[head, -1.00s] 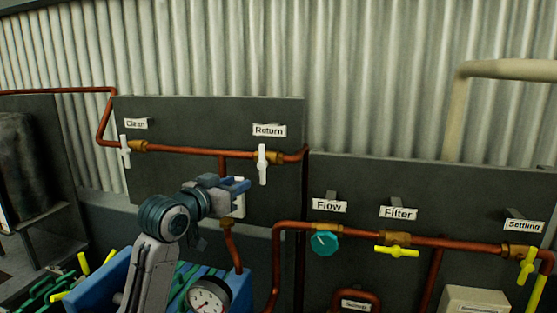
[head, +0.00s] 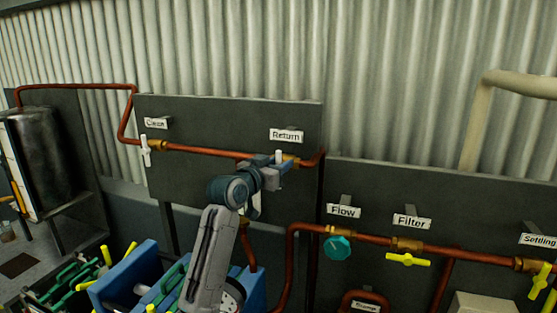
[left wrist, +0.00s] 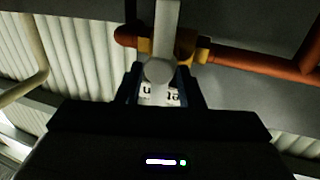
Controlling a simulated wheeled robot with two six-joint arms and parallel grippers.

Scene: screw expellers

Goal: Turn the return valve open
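The return valve's white handle (head: 279,156) sits on the pipe below the "Return" label (head: 286,135) in the head view, mostly hidden behind my left gripper (head: 279,173). In the left wrist view the white handle (left wrist: 166,30) runs up the picture from its rounded end, in front of the brass valve body (left wrist: 200,50). My left gripper (left wrist: 158,88) is open there, its two dark fingers on either side of the handle's rounded end. I cannot tell whether they touch it. My right gripper is not in view.
The white "Clean" valve (head: 146,150) is on the same pipe to the left. The teal Flow knob (head: 338,247) and the yellow Filter valve (head: 407,259) are lower right. A blue crate (head: 125,275) with green and yellow valve parts stands lower left.

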